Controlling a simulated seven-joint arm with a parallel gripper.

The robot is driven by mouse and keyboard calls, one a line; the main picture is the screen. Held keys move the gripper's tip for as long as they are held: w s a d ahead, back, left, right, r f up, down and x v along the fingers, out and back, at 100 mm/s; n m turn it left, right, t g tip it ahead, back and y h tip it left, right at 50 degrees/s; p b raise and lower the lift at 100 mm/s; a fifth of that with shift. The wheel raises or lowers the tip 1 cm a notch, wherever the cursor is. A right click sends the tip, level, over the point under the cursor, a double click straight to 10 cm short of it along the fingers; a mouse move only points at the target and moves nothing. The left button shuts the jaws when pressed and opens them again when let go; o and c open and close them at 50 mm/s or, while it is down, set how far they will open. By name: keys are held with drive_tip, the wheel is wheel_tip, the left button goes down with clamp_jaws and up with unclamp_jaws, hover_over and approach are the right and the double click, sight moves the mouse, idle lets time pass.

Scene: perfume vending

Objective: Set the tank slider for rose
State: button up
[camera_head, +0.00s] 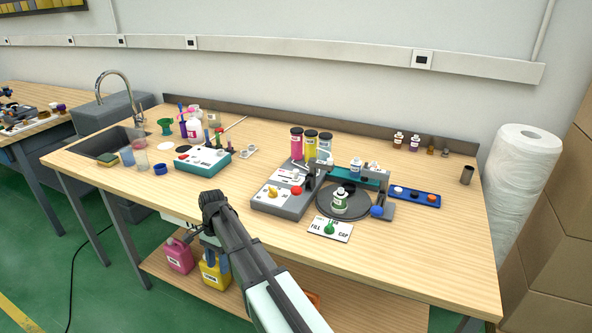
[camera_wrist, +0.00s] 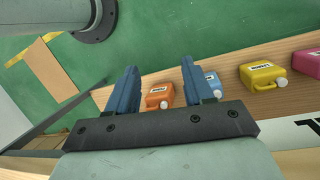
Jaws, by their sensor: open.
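The perfume machine (camera_head: 281,203) stands on the table with three upright tanks: pink (camera_head: 297,143), yellow (camera_head: 310,147) and pale grey-blue (camera_head: 325,145). A small white slider panel (camera_head: 289,175) lies in front of the tanks. Its markings and the slider's setting are too small to read, and I cannot tell which tank is rose. My gripper (camera_wrist: 158,76) is open and empty, with blue fingers pointing down. In the head view it hangs beyond the table's front edge, left of and below the machine, partly hidden by my arm.
A red knob (camera_head: 296,190) and a labelled bottle (camera_head: 340,201) on a dark round plate are close to the panel. A FILL/CAP card (camera_head: 330,229) lies in front. Below my gripper, the lower shelf holds orange (camera_wrist: 159,96), yellow (camera_wrist: 263,75) and other jugs.

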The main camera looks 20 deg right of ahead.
drive_tip(key=w+d+r+m, duration=0.2)
drive_tip(key=w+r+m, duration=0.1)
drive_tip(key=w+r, duration=0.55)
drive_tip(key=w+d+r, duration=0.2)
drive_tip(key=d+r, duration=0.1)
drive_tip(key=d, duration=0.1)
drive_tip(key=w+d+r+m+t, duration=0.1)
drive_tip(key=w+d+r, duration=0.2)
drive_tip(key=d, duration=0.2)
drive_tip(key=w+d+r+t, duration=0.1)
drive_tip(key=w+d+r, duration=0.2)
drive_tip(key=d, duration=0.2)
drive_tip(key=shift+w+d+m, duration=0.15)
drive_tip(key=shift+d+m, duration=0.1)
drive_tip(key=shift+m, duration=0.15)
wheel_tip(320, 180, up, 11)
drive_tip(key=m+t+h, duration=0.1)
drive_tip(key=m, duration=0.1)
hover_over(296, 170)
wheel_tip(296, 170, down, 14)
drive_tip(key=shift+r, duration=0.1)
clamp_jaws()
